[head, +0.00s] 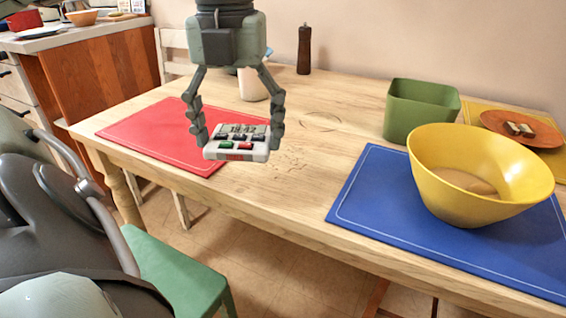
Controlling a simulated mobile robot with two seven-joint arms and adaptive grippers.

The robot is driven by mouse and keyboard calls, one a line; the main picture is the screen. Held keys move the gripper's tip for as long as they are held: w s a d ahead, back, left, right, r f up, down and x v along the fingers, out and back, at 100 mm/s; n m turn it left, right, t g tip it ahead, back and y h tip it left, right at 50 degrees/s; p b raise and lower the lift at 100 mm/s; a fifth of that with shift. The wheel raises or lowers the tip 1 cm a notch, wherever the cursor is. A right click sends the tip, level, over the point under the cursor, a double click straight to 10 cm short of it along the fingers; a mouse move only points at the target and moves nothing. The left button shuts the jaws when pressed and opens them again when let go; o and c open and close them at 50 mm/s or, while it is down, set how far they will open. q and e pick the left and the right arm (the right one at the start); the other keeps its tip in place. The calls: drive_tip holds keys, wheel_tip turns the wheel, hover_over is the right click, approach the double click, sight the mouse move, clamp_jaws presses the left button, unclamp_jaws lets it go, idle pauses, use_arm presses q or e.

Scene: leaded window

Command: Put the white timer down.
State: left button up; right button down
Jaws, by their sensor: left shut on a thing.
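The white timer (236,143) has a grey display and several coloured buttons, one green and one red. My left gripper (236,128) is shut on it, one finger at each side. The timer appears in front of the wooden table (290,165), overlapping the right edge of the red placemat (150,135). I cannot tell for certain whether its underside touches the table. My right gripper is not in view.
A white cup (252,84) stands behind the gripper, partly hidden. A pepper mill (304,50) and a green container (420,110) stand further back. A yellow bowl (470,205) sits on a blue placemat (375,205). The table's middle is clear. A green stool (175,275) stands in front.

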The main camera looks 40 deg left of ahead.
sight(257, 131)
use_arm(q)
drive_tip(key=w+f, duration=0.1)
drive_tip(key=w, duration=0.1)
drive_tip(key=w+f, duration=0.1)
drive_tip(key=shift+w+a+f, duration=0.15)
drive_tip(key=shift+w, duration=0.25)
drive_tip(key=w+f, duration=0.2)
drive_tip(key=w, duration=0.2)
drive_tip(key=shift+w+a+f, duration=0.15)
drive_tip(key=shift+w+f, duration=0.2)
drive_tip(key=shift+f, duration=0.05)
drive_tip(key=shift+w+f, duration=0.3)
drive_tip(key=shift+w, duration=0.2)
drive_tip(key=shift+f, duration=2)
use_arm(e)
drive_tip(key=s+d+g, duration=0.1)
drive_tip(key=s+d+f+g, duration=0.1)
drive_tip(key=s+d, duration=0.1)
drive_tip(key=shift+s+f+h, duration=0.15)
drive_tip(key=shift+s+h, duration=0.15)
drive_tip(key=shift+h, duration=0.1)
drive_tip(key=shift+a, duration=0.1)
